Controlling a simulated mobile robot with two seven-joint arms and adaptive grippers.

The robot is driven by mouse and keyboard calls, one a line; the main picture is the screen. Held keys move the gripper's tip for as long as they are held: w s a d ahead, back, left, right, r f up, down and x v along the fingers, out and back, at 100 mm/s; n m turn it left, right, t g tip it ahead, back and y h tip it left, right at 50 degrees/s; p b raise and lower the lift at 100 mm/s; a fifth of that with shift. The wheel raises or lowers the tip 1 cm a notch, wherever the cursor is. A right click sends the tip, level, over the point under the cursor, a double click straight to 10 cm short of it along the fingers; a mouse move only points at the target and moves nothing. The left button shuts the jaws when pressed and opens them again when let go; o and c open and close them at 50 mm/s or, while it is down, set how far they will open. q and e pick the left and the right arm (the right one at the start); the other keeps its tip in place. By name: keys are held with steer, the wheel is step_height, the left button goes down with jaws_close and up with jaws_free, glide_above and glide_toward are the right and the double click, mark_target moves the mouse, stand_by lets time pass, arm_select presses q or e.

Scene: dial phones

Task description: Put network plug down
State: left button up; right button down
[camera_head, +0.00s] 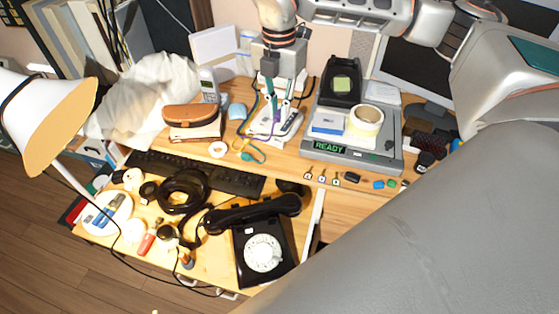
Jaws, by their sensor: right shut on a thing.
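My right gripper (279,110) points down at the back middle of the desk, in front of the wall. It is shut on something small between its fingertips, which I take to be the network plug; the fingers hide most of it. Thin coloured cables (250,113) run beside the fingers. A white device (290,124) lies directly under and beside the fingertips; I cannot tell whether the held thing touches it. My left gripper is not in view.
A grey unit with a READY display (329,148) carries a tape roll (366,121) and a blue-white box (328,123). A brown case (190,115) lies left. A keyboard (230,180) and black dial phone (262,252) are in front. My grey arm covers the lower right.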

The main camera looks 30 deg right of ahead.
mark_target(279, 166)
step_height(279, 166, down, 18)
steer(key=shift+f, duration=0.1)
stand_by(0.4)
steer(key=c, duration=2.5)
jaws_free()
steer(key=shift+f, duration=0.15)
steer(key=o, duration=0.4)
step_height(279, 166, up, 12)
steer(key=shift+r, duration=0.25)
